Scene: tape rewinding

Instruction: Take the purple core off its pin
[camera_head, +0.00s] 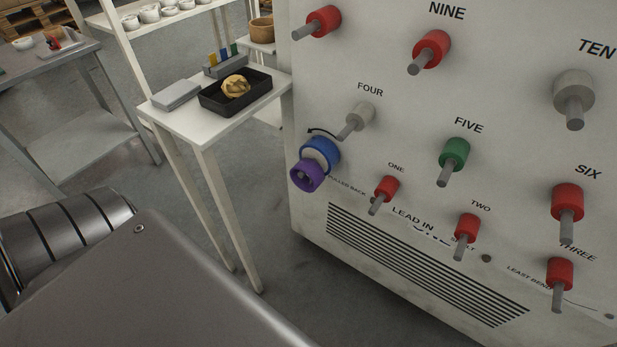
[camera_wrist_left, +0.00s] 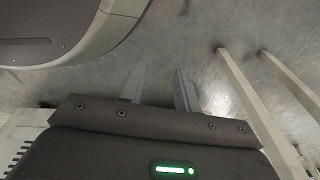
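The purple core (camera_head: 307,176) is a short ring on a pin at the left edge of the white panel (camera_head: 330,100). It sits in front of a blue ring (camera_head: 321,152) with a pale middle; I cannot tell whether they touch. The pin's end shows only dimly inside the purple core. My left gripper (camera_wrist_left: 160,88) shows in the left wrist view, its two fingers apart with nothing between them, above the grey floor. It is not visible in the head view, where my grey arm fills the lower left. My right gripper is in neither view.
Pins with red, green and pale collars stick out of the panel, including FOUR (camera_head: 358,118) and ONE (camera_head: 385,190). A white table (camera_head: 205,135) left of the panel holds a black tray (camera_head: 212,105) with a yellowish crumpled item. Floor between table and panel is clear.

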